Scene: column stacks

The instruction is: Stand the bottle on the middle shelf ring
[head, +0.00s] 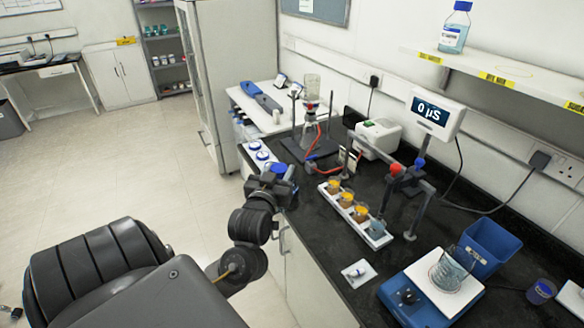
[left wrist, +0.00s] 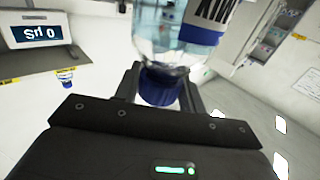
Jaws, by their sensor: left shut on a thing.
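In the left wrist view the bottle (left wrist: 180,52) is clear with a blue cap and a printed blue-and-white label. The fingers (left wrist: 160,88) close around its cap end. That view is upside down, so the bottle hangs upright below the cap. In the head view its blue cap (head: 280,168) shows; its body is mostly hidden. The wall shelf (head: 470,62) at upper right has a faint yellow ring (head: 517,68) near its middle label. My right gripper is out of view.
Another blue-capped bottle (head: 454,30) stands at the shelf's left end. Below are the conductivity display (head: 436,116), a stand with clamps, a white rack (head: 375,236) of jars, a blue bin (head: 489,248) and a balance with a beaker (head: 447,270). Blue-capped bottles stand beside my gripper.

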